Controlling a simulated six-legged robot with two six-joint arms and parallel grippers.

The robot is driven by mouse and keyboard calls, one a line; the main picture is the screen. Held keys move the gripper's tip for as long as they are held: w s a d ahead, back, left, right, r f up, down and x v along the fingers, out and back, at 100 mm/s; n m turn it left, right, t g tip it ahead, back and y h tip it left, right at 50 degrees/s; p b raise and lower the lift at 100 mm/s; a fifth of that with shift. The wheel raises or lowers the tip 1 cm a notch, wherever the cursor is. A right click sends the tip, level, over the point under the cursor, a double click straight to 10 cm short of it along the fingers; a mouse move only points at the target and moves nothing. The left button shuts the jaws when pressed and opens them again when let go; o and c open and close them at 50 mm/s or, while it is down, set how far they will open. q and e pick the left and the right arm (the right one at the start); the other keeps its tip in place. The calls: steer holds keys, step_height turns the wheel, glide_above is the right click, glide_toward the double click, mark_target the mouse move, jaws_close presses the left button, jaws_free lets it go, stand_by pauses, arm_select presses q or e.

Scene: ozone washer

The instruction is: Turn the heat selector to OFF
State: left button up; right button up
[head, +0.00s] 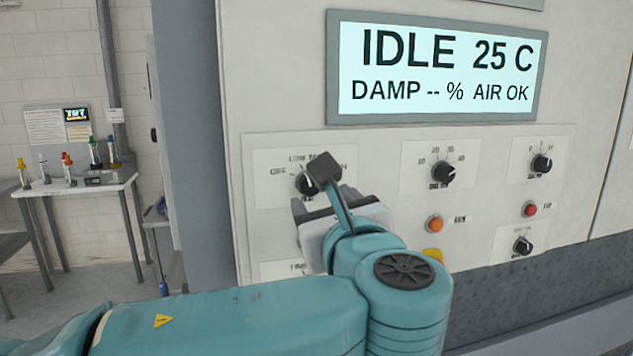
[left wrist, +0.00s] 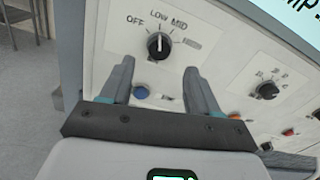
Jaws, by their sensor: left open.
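The heat selector is a black round knob (head: 306,184) on a white plate in the head view, partly covered by my left wrist parts. In the left wrist view the knob (left wrist: 158,45) shows clearly, with the labels OFF, LOW and MID and a blurred one at right. Its white pointer line is roughly upward, near LOW, not toward OFF; the exact mark is hard to tell. My left gripper (left wrist: 160,73) is open and empty, its two fingers below and either side of the knob, apart from it. The gripper (head: 328,212) is just in front of the panel in the head view.
Another dial (head: 444,173) and an orange button (head: 434,224) are to the right on the panel. A blue button (left wrist: 141,92) shows between the fingers. The display (head: 435,68) above reads IDLE 25 C. A table with bottles (head: 75,187) stands at far left.

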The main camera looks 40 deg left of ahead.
mark_target(311, 187)
arm_select(q)
steer(key=p+x, duration=0.1)
steer(key=x, duration=0.5)
steer(key=shift+a, duration=0.1)
steer(key=shift+w+a, duration=0.2)
steer(key=shift+w, duration=0.1)
steer(key=shift+s, duration=0.15)
steer(key=c, duration=1)
